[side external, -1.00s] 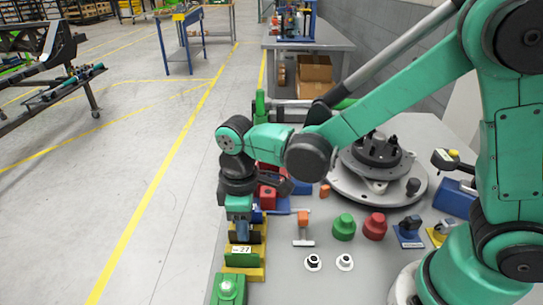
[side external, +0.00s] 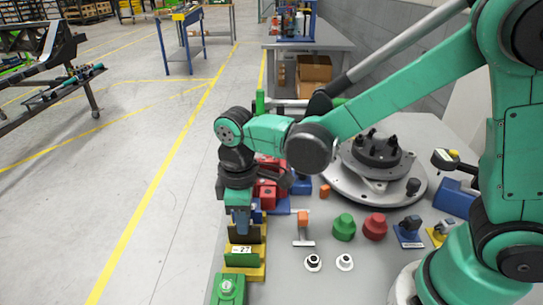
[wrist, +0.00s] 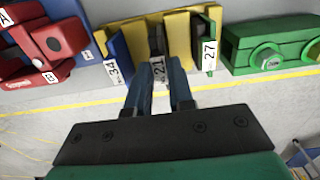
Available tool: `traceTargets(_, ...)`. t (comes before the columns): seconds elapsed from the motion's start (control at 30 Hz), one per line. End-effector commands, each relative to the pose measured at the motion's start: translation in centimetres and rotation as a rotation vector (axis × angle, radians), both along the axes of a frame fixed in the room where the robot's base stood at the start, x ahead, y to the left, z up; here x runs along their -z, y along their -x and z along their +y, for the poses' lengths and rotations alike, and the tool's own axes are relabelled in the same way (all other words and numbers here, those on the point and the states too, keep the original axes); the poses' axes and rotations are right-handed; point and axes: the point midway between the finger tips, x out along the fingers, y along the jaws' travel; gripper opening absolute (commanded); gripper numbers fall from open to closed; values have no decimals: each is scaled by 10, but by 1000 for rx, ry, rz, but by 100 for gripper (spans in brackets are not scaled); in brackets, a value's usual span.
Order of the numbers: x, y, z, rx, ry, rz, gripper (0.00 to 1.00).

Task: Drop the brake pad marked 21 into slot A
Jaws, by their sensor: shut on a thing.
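My gripper (wrist: 160,78) has its blue fingers shut on the brake pad marked 21 (wrist: 159,71), whose white label shows between them in the wrist view. The pad is at the middle of the yellow rack (wrist: 178,36); I cannot tell whether it is fully clear of it. In the side view my gripper (side external: 240,222) points down over the rack (side external: 246,274), hiding the pad. A label A (wrist: 4,17) shows at the far left of the wrist view by a red fixture (wrist: 55,43). The opening of slot A is not clearly visible.
A pad marked 34 (wrist: 112,70) and a pad marked 27 (wrist: 209,56) flank pad 21. A green block (wrist: 262,44) stands right of the rack in the wrist view. Red and green knobs (side external: 344,228) and a round fixture (side external: 375,172) occupy the bench.

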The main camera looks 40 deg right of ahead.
Motion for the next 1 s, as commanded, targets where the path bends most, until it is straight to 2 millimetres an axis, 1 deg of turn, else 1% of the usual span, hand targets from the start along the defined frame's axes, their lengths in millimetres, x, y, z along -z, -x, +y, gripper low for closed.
traceTargets(0.37,-14,0,0,0,0,0,0)
traceTargets(0.5,-26,0,0,0,0,0,0)
traceTargets(0.67,-37,0,0,0,0,0,0)
traceTargets(1.0,-39,0,0,0,0,0,0)
